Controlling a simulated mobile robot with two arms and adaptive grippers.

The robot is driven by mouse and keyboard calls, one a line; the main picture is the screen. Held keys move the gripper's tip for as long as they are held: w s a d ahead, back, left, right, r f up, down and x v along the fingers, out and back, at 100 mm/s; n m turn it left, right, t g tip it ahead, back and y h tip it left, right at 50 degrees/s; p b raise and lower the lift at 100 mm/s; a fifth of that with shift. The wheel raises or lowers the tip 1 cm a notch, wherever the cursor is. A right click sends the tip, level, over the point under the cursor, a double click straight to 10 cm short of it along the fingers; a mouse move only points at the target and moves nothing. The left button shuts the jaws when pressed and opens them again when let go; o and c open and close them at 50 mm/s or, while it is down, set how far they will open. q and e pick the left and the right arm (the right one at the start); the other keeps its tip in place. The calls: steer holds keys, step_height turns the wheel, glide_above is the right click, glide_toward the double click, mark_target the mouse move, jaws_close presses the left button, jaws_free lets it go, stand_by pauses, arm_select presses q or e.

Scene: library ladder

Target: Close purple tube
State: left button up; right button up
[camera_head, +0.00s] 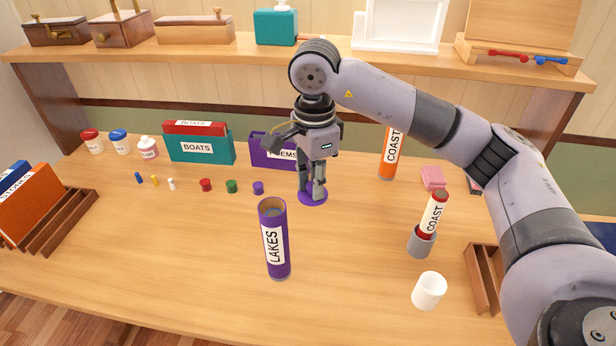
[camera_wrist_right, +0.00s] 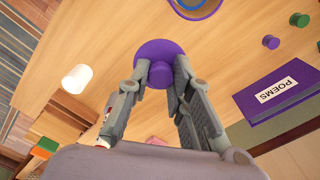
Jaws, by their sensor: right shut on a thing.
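The purple tube (camera_head: 276,245), labelled LAKES, stands upright on the desk, its top open. Its round open end also shows at the top edge of the wrist view (camera_wrist_right: 195,7). My right gripper (camera_head: 318,190) is shut on the knob of a round purple cap (camera_head: 311,201). The cap shows as a flat disc in the wrist view (camera_wrist_right: 155,49), with the fingertips (camera_wrist_right: 159,73) on both sides of its knob. The cap is behind and right of the tube, apart from it. I cannot tell whether it touches the desk. My left gripper is not in view.
An orange COAST tube (camera_head: 387,158) stands behind. A smaller COAST tube (camera_head: 433,213) sits in a grey holder (camera_head: 421,243), near a white cup (camera_head: 429,291). The POEMS box (camera_head: 268,151) and small coloured caps (camera_head: 232,186) lie left. The desk front left is clear.

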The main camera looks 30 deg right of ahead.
steer(key=shift+s+a+f+n, duration=0.15)
steer(key=shift+s+f+n, duration=0.2)
steer(key=shift+n, duration=0.45)
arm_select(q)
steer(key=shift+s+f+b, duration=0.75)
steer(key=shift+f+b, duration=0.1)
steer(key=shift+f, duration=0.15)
arm_select(e)
steer(key=s+a+f+n, duration=0.1)
steer(key=s+n, duration=0.3)
steer(key=n, duration=0.4)
steer(key=s+a+f+n, duration=0.2)
steer(key=s+f+n, duration=0.1)
steer(key=n, duration=0.5)
steer(key=shift+s+a+f, duration=0.25)
steer(key=shift+s+f, duration=0.1)
